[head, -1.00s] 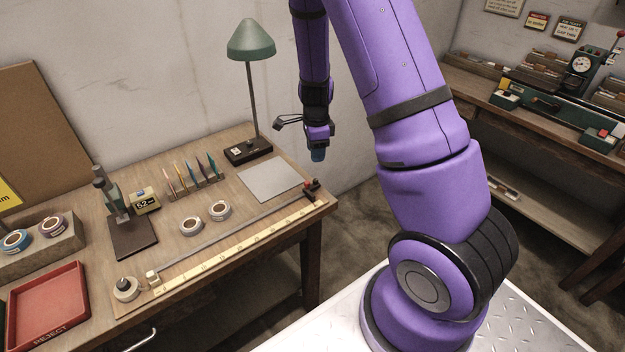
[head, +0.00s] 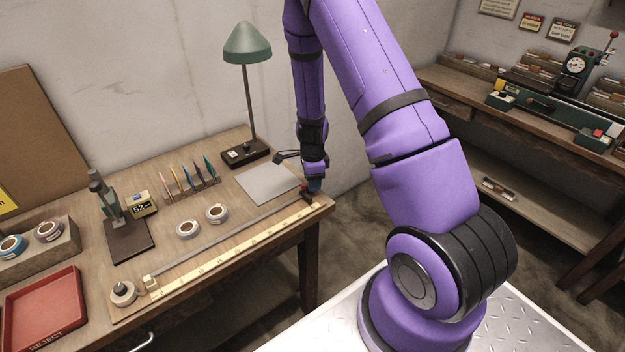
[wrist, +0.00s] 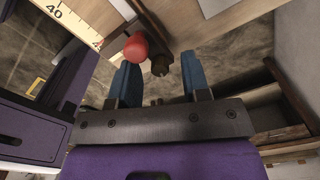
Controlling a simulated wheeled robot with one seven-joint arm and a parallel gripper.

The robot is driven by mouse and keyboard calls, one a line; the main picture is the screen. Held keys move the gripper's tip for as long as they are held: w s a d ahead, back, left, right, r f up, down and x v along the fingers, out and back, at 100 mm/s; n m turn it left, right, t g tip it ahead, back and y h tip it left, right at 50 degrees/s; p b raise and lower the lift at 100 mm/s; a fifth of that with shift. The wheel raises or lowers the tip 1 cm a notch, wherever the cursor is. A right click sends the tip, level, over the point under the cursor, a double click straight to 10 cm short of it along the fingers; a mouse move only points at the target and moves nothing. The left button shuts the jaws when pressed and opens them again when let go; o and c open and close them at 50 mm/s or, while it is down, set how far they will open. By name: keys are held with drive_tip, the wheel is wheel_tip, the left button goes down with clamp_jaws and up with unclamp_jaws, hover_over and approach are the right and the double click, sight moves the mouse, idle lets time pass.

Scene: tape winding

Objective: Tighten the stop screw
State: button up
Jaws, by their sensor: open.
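My gripper (head: 315,186) is open and points down at the right end of the bench rail, over the stop block (head: 307,198). In the wrist view my blue fingers (wrist: 160,66) are spread apart. I cannot tell whether that finger touches the red knob. In the head view my gripper partly hides the stop.
A rail (head: 225,238) and yellow ruler (head: 235,250) run along the bench front. The bench's right edge is close by.

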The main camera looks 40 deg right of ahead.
clamp_jaws()
drive_tip(key=n, duration=0.3)
drive_tip(key=shift+n, duration=2.1)
unclamp_jaws()
